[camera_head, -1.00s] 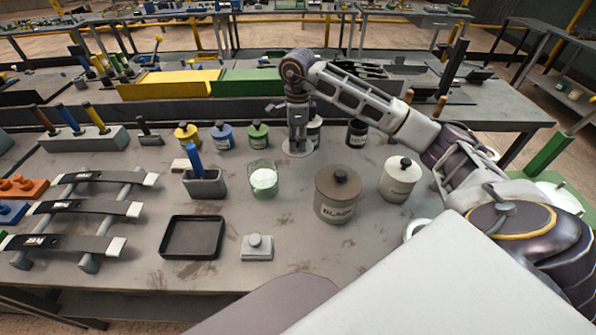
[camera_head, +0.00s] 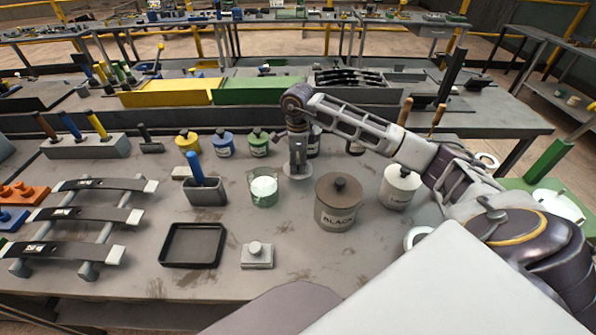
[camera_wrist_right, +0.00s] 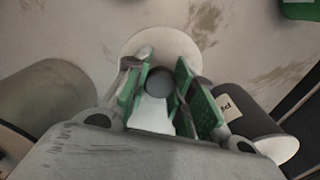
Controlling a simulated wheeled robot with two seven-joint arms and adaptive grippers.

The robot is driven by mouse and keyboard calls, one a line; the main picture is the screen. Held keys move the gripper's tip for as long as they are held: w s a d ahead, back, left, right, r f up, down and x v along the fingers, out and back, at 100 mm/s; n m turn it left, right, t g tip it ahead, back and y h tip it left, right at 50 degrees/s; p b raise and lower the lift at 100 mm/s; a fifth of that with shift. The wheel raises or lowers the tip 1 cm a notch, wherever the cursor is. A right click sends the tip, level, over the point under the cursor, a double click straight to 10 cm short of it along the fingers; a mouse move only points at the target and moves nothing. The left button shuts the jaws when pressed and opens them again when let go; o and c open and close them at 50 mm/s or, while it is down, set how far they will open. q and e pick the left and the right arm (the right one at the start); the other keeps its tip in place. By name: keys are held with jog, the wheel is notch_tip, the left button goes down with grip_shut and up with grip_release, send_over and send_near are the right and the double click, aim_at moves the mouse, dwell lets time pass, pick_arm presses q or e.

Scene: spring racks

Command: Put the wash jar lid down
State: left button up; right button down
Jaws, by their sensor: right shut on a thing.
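The wash jar lid is a pale round disc (camera_head: 287,171) under my right gripper (camera_head: 298,165). In the right wrist view the lid (camera_wrist_right: 183,45) lies flat beyond the fingertips, and its round dark knob sits between the green-padded fingers of my right gripper (camera_wrist_right: 160,83). The gripper is shut on the knob and points down. The lid is at or just above the grey bench; I cannot tell whether it touches. A clear glass jar with pale contents (camera_head: 264,190) stands open just left of the lid. My left gripper is not in view.
A large jar marked BLACK (camera_head: 338,215) stands in front and to the right, with a white jar (camera_head: 400,188) beyond it. Small yellow, blue and green jars (camera_head: 259,148) stand behind. A black tray (camera_head: 193,264) lies front left.

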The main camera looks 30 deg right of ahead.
aim_at(298, 169)
jog(key=shift+f, duration=1.85)
jog(key=shift+f, duration=0.15)
jog(key=c, duration=1.2)
grip_release()
jog(key=shift+r, duration=6.15)
